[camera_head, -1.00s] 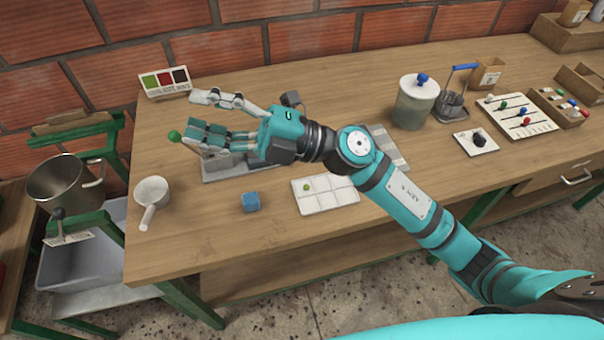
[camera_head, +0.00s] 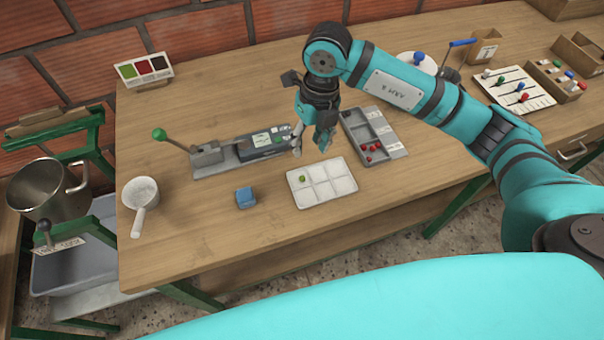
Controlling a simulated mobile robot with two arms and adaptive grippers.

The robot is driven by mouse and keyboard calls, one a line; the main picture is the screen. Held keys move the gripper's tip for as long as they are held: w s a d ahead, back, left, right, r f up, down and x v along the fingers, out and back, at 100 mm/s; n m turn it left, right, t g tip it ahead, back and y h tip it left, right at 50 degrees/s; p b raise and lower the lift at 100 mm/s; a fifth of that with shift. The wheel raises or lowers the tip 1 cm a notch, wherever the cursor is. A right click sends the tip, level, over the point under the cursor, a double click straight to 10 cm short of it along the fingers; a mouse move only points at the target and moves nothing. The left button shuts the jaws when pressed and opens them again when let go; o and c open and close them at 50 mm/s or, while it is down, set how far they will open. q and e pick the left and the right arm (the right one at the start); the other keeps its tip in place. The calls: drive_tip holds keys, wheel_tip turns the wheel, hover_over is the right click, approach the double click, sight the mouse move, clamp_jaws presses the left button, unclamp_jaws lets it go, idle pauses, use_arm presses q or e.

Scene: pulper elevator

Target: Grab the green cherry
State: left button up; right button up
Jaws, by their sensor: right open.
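The green cherry (camera_head: 303,178) is a small green ball in the back left compartment of the white tray (camera_head: 322,198), which has several compartments. My right gripper (camera_head: 309,148) points down behind the tray, above the bench, a little behind and above the cherry. Its fingers are apart and nothing shows between them. My left gripper does not show.
A grey device with a green-knobbed lever (camera_head: 159,134) stands behind left. A grey divided box (camera_head: 372,136) with red cherries sits to the right. A blue cube (camera_head: 245,198) and a white scoop (camera_head: 141,196) lie left. The front bench between cube and tray is clear.

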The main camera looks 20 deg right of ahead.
hover_over(303, 177)
drive_tip(key=f, duration=0.5)
drive_tip(key=shift+w+d+f+p, duration=0.2)
drive_tip(key=shift+d+f+p, duration=0.15)
drive_tip(key=shift+d+p, duration=0.05)
drive_tip(key=shift+f, duration=0.35)
drive_tip(key=f, duration=0.1)
drive_tip(key=f+p, duration=0.1)
drive_tip(key=f, duration=0.1)
drive_tip(key=shift+s+a+f+p, duration=0.15)
drive_tip(key=shift+a+f+p, duration=0.15)
drive_tip(key=shift+f, duration=0.4)
drive_tip(key=c, duration=0.7)
drive_tip(key=shift+c, duration=0.2)
